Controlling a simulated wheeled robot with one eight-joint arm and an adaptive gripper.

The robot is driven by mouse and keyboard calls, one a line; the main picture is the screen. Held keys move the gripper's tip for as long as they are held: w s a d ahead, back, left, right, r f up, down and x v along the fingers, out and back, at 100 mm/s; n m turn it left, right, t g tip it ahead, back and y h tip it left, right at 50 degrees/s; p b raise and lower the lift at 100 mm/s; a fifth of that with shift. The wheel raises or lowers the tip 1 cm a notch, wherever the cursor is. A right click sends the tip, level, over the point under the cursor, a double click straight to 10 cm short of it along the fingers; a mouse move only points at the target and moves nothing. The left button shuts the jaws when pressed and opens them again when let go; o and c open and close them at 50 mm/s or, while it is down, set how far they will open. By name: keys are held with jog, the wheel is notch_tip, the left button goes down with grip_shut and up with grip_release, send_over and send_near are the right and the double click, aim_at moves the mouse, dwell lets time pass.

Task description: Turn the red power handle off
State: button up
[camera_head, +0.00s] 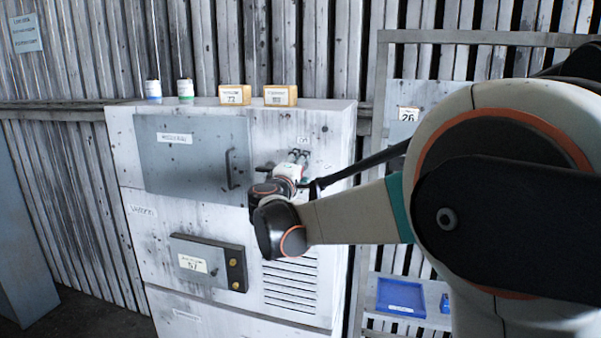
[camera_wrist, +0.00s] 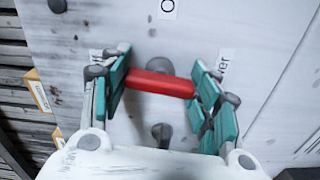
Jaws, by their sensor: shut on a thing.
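The red power handle (camera_wrist: 160,84) shows in the wrist view as a short red bar lying nearly level across the picture, against the white cabinet face. My gripper (camera_wrist: 160,88) is around it, with a teal finger pad at each end of the bar. It is shut on the handle. A grey knob (camera_wrist: 162,131) shows just below the bar. In the head view my gripper (camera_head: 297,160) is at the cabinet's upper right front. There the handle is hidden by my gripper and arm.
The white cabinet (camera_head: 150,225) has a grey door (camera_head: 190,158) left of my gripper and a dark box (camera_head: 207,262) below. Boxes (camera_head: 234,95) and small cans (camera_head: 153,90) stand on top. A shelf rack (camera_head: 379,100) with a blue tray (camera_head: 401,296) is at right.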

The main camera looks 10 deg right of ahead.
jog(key=shift+n, duration=0.6)
jog(key=o, duration=0.8)
